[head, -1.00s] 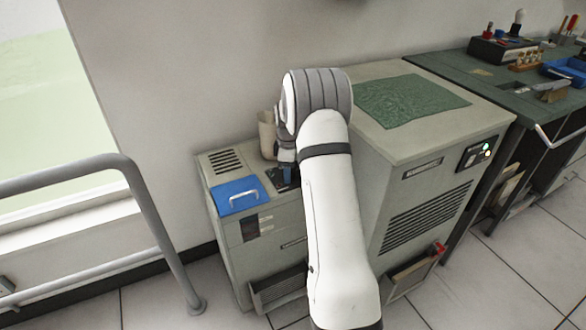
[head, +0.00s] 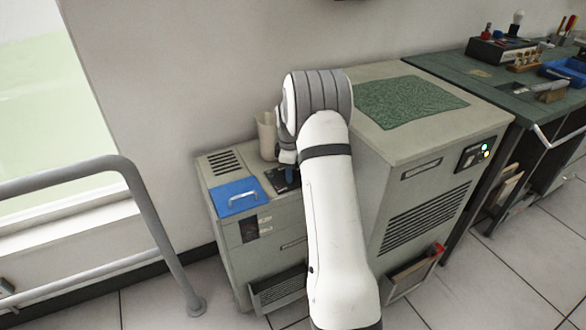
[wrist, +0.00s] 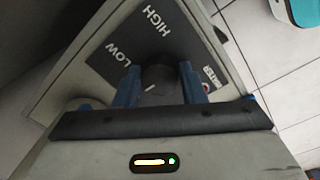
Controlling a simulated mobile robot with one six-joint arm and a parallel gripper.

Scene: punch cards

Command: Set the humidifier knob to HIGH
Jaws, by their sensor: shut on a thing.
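The humidifier (head: 225,235) is the low grey-green cabinet left of centre in the head view, with a blue lid and a dark control panel on top. In the wrist view its dark panel (wrist: 185,45) carries the white words LOW and HIGH and a red WATER mark. The dark round knob (wrist: 158,74) sits between the two blue fingers of my gripper (wrist: 161,82), which are shut on its sides. A short white line shows on the knob; I cannot tell exactly which label it points to. In the head view my arm hides the knob.
A beige cup-like container (head: 266,135) stands at the back of the humidifier. A taller cabinet (head: 440,200) with a green mat stands close on the right, beyond my arm. A grey handrail (head: 150,210) is at the left.

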